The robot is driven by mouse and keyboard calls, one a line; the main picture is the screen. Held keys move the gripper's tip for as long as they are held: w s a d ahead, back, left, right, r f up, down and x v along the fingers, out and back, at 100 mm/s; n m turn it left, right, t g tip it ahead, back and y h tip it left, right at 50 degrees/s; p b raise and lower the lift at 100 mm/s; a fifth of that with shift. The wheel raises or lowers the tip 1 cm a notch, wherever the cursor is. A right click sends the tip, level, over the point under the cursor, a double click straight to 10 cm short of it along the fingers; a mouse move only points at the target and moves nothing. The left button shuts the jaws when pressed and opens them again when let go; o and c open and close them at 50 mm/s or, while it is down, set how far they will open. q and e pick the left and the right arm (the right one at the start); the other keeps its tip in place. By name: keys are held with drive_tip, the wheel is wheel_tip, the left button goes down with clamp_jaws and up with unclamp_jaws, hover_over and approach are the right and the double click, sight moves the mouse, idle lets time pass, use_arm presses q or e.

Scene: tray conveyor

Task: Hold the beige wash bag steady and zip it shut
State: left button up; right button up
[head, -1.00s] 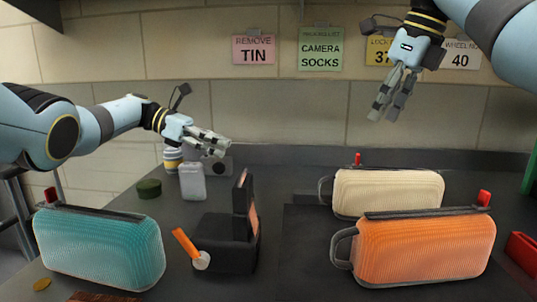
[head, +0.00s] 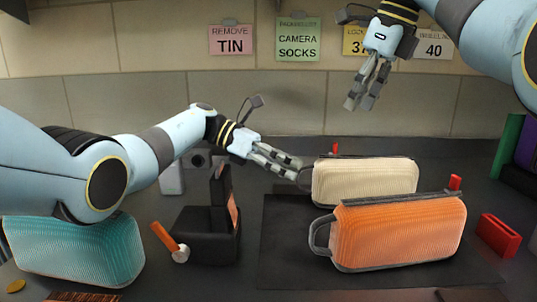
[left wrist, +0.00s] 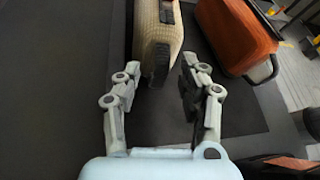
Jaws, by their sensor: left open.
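The beige wash bag (head: 365,182) stands upright behind the orange bag, which hides its lower front. In the left wrist view the bag's end (left wrist: 165,35) and dark handle lie ahead, between the open fingers (left wrist: 160,72). My right gripper (head: 360,103) is open and empty, high above the beige bag.
The orange bag (head: 400,235) stands close in front on a dark mat (head: 285,260). A teal bag (head: 75,250) is at the left, partly behind my left arm. A black box (head: 205,235) with an orange-handled item stands centre-left. A red block (head: 499,235) lies at the right.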

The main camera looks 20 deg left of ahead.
use_arm(q)
drive_tip(key=shift+x, duration=0.8)
clamp_jaws()
drive_tip(key=shift+c, duration=1.7)
unclamp_jaws()
drive_tip(key=shift+c, duration=0.3)
clamp_jaws()
